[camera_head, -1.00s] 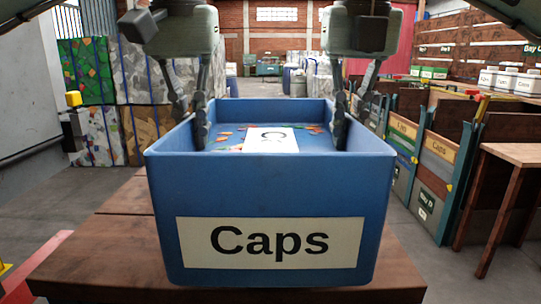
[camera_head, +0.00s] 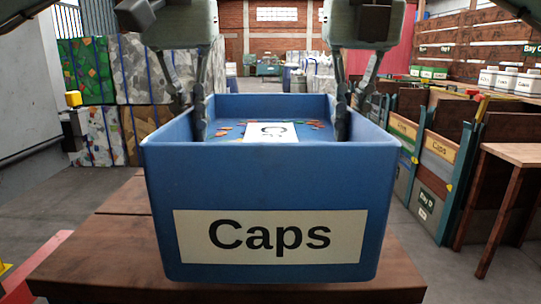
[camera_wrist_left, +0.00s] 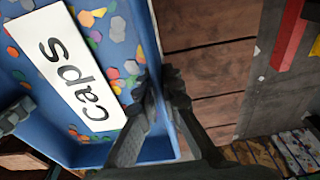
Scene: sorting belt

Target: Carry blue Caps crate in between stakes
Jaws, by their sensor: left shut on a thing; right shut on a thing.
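The blue Caps crate (camera_head: 270,180) is in the middle of the head view, above the brown wooden table. It holds colored caps and a white Caps card (camera_head: 271,132). My left gripper (camera_head: 190,118) is shut on its left wall, one finger inside and one outside; this grip also shows in the left wrist view (camera_wrist_left: 160,100). My right gripper (camera_head: 351,118) is shut on its right wall the same way. The crate looks level.
The wooden table (camera_head: 90,262) lies beneath the crate. A small wooden table (camera_head: 512,154) stands at the right, near the panels. Strapped bales (camera_head: 150,70) are stacked at the back left.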

